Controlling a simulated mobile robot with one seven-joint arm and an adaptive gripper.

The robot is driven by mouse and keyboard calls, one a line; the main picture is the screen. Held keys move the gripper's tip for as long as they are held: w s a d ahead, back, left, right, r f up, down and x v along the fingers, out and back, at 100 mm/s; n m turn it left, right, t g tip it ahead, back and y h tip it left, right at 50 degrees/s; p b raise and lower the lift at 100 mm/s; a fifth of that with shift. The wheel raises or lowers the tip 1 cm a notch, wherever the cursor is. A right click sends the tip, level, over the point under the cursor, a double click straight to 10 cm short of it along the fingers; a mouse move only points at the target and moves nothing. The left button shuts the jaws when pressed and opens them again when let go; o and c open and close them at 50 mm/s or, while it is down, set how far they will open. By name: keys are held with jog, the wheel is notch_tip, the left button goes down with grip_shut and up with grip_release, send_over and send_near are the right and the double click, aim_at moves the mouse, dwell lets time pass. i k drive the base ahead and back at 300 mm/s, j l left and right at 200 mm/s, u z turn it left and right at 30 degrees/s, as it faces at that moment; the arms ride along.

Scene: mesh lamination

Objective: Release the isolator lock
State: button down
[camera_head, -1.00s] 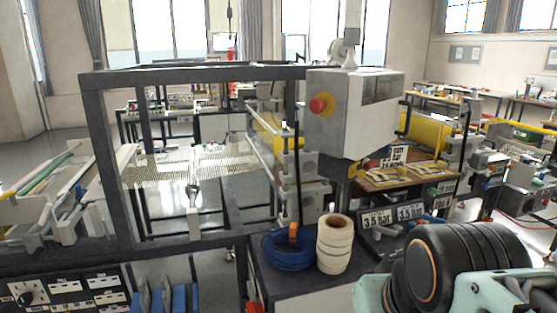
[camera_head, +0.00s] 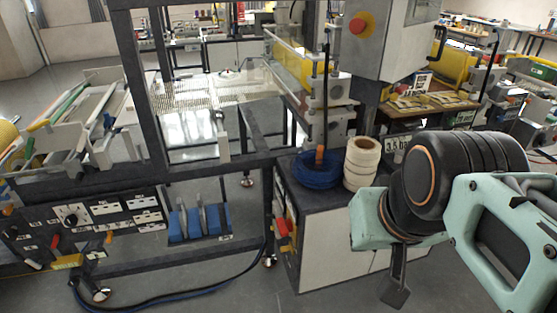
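I cannot make out for certain which part is the isolator lock. A red and yellow fitting (camera_head: 284,229), which may be an isolator, sits on the side of the grey cabinet below the blue coil. A control panel (camera_head: 90,228) at lower left has a rotary knob (camera_head: 70,217), a red lever (camera_head: 54,242) and a yellow piece (camera_head: 66,262) at its lower edge. My arm fills the right side. A dark part hanging below it, seemingly my gripper (camera_head: 396,288), is over the floor right of the cabinet, apart from both. Its fingers are not clear.
A blue coil (camera_head: 318,171) and a stack of white rolls (camera_head: 361,164) stand on the cabinet (camera_head: 335,245). A grey box with a red button (camera_head: 358,25) hangs above. A dark machine frame (camera_head: 150,80) and a floor cable (camera_head: 160,300) lie to the left.

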aim_at(284, 249)
jog(key=k+j, duration=0.1)
jog(key=j, duration=0.35)
jog(key=i, duration=1.35)
jog(key=k+j, duration=0.2)
jog(key=j, duration=0.15)
jog(key=k+j+z, duration=0.1)
jog(key=j, duration=0.3)
jog(key=k, duration=0.1)
